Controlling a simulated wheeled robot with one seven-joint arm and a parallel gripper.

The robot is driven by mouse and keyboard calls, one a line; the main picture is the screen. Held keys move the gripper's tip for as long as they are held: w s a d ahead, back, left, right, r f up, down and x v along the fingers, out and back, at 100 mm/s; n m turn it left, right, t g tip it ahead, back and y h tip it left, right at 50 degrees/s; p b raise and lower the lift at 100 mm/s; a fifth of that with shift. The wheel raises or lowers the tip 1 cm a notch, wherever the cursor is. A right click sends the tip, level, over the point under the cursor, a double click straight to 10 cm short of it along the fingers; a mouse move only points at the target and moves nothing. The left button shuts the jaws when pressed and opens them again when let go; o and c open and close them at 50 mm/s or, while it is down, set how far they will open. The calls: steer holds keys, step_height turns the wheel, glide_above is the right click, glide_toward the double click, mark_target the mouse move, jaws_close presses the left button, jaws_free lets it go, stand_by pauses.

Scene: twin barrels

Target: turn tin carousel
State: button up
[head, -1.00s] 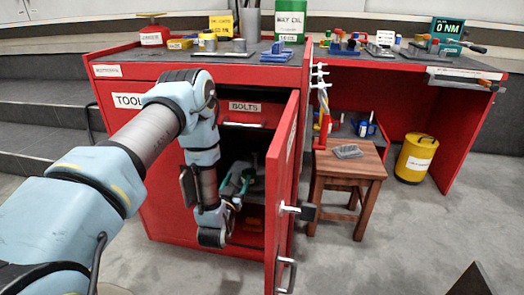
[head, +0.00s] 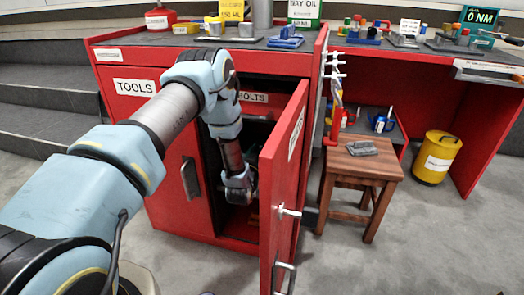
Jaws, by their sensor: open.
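No tin carousel can be made out. The red cabinet (head: 165,205) has its right-hand door (head: 285,180) open, and the inside (head: 262,140) is dark and mostly hidden by my arm and the door. My arm reaches through the opening, under the BOLTS drawer, with its wrist just inside at the left side of the opening. My gripper's fingers are hidden behind the wrist and inside the cabinet, so I cannot see what they are near.
The open door stands close on the right of my arm, with a handle (head: 284,277) low on it. A wooden stool (head: 375,168) and a yellow bin (head: 437,157) stand to the right. Grey floor (head: 400,255) is clear in front.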

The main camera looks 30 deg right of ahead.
steer(key=shift+w+d, duration=0.45)
steer(key=shift+w, duration=0.05)
jaws_close()
stand_by(0.3)
stand_by(0.8)
